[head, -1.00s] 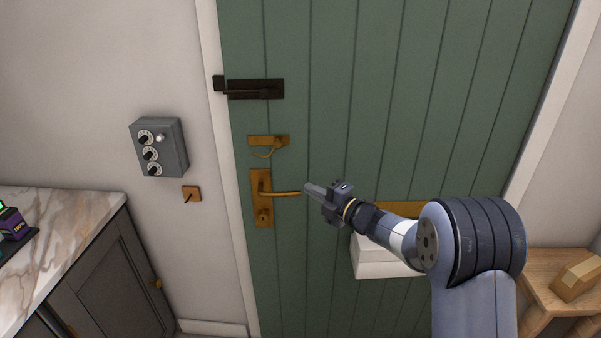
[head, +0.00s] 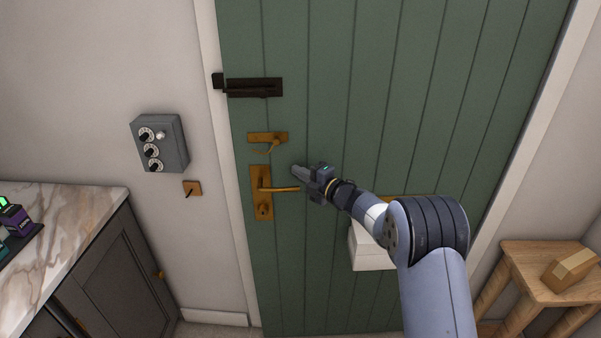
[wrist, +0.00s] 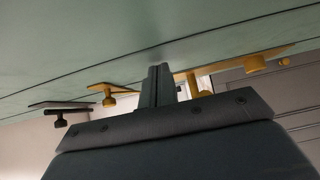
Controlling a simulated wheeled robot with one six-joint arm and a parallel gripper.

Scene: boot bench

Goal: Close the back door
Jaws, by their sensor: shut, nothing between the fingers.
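The back door (head: 400,100) is green and planked. It fills the middle of the head view and sits against the white frame (head: 215,130) with no clear gap along its left edge; I cannot tell whether it is latched. A brass lever handle (head: 262,190) is on its left side, its lever pointing right and roughly level. My gripper (head: 295,170) is shut and empty, its tip just above the lever's free end and close to the door. In the wrist view the closed fingers (wrist: 158,85) point at the green door face (wrist: 120,45), with brass fittings on both sides.
A dark bolt (head: 255,87) and a brass catch (head: 267,138) are above the handle. A grey dial box (head: 160,144) is on the left wall, above a marble counter (head: 85,215). A white box (head: 370,252) is behind my arm. A wooden stool (head: 520,275) stands at right.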

